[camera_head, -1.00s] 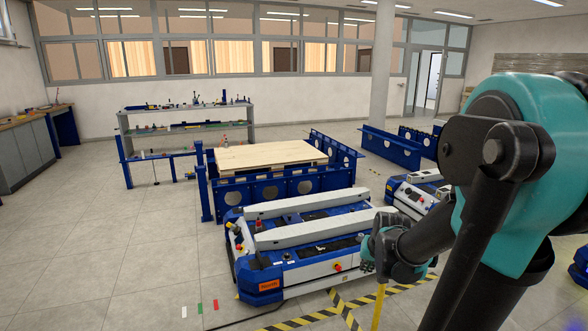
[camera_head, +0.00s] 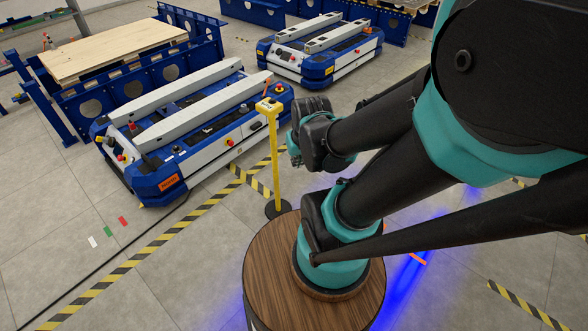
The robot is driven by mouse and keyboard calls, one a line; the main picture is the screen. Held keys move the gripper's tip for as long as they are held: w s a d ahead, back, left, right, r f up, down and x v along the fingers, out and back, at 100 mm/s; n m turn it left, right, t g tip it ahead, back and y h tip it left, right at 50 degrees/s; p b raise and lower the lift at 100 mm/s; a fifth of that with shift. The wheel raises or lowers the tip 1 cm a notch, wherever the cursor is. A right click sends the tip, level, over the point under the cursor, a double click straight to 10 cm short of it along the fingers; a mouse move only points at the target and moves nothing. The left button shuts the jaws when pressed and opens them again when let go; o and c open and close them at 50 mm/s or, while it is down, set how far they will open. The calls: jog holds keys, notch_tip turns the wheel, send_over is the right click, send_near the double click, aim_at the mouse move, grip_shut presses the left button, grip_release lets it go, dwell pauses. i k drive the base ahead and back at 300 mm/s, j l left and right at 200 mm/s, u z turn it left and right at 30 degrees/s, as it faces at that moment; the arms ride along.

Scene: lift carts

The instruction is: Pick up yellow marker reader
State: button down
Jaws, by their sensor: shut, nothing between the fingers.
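The yellow marker reader (camera_head: 269,106) is a small yellow head on top of a thin yellow post (camera_head: 275,165). The post stands upright on a round dark base on the floor, just beyond my round wooden top. My gripper (camera_head: 295,156) shows only as small dark parts at the wrist end, to the right of the post. It is shut and empty. In the picture it lies a little lower than the reader's head and apart from it; the distance in depth is hard to judge. My wrist hides most of it.
A blue and white lift cart (camera_head: 190,130) stands left of the post, and another cart (camera_head: 320,52) stands behind. A wooden pallet (camera_head: 112,50) rests on a blue frame at upper left. Yellow-black tape (camera_head: 150,252) marks the floor. Open floor lies at lower left.

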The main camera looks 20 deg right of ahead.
aim_at(277, 207)
jog(key=i+j+z, duration=0.25)
jog(key=j, duration=0.2)
jog(key=j+z, duration=0.25)
jog(key=j, duration=0.15)
jog(key=i+j+z, duration=0.1)
jog(key=j+z, duration=0.15)
jog(key=j, duration=0.25)
